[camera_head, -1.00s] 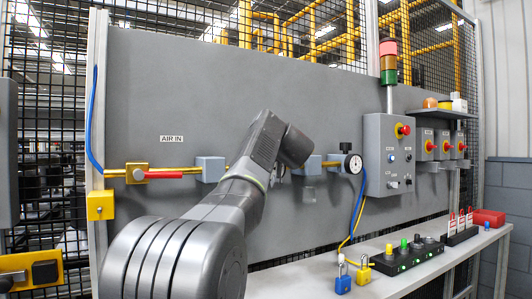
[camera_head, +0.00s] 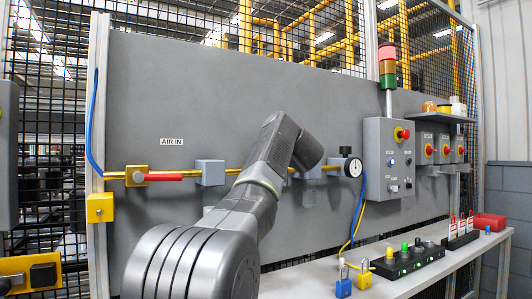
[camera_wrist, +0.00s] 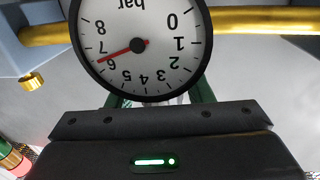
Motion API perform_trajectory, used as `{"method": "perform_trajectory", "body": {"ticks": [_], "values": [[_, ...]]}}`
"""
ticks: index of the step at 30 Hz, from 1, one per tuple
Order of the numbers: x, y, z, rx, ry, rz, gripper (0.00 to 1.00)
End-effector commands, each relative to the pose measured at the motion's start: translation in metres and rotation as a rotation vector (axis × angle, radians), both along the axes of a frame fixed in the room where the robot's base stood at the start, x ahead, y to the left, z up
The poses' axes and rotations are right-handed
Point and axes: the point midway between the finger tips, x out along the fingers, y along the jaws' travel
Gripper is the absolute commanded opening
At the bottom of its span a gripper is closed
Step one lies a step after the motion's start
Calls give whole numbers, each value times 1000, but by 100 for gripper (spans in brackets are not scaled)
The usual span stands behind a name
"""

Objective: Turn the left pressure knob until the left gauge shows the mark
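In the wrist view a round gauge (camera_wrist: 150,72) with a black rim shows upside down, marked "bar". Its red needle points just past 6, towards 7. I make out no target mark on its dial. It appears to be the left gauge, which my arm hides in the head view. The green fingers of my gripper (camera_wrist: 160,103) reach behind the gauge's lower edge in the picture, one on each side. Their tips and the left pressure knob are hidden, so I cannot tell whether they grip it. The other gauge (camera_head: 353,168) hangs under a black knob (camera_head: 345,150).
A yellow pipe (camera_head: 230,172) runs along the grey panel (camera_head: 225,120) through several blocks, past a red-handled valve (camera_head: 160,177). A control box (camera_head: 375,150) stands to the right. Padlocks and a button strip (camera_head: 410,258) rest on the shelf below.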

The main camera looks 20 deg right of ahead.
Motion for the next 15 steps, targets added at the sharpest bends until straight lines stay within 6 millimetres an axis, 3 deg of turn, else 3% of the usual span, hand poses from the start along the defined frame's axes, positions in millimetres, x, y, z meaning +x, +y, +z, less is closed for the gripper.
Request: {"method": "perform_trajectory", "body": {"ticks": [10,15], "values": [[-1,0,2,-1,-5,-1,59],[-18,1,2,-2,-5,-3,59]]}}
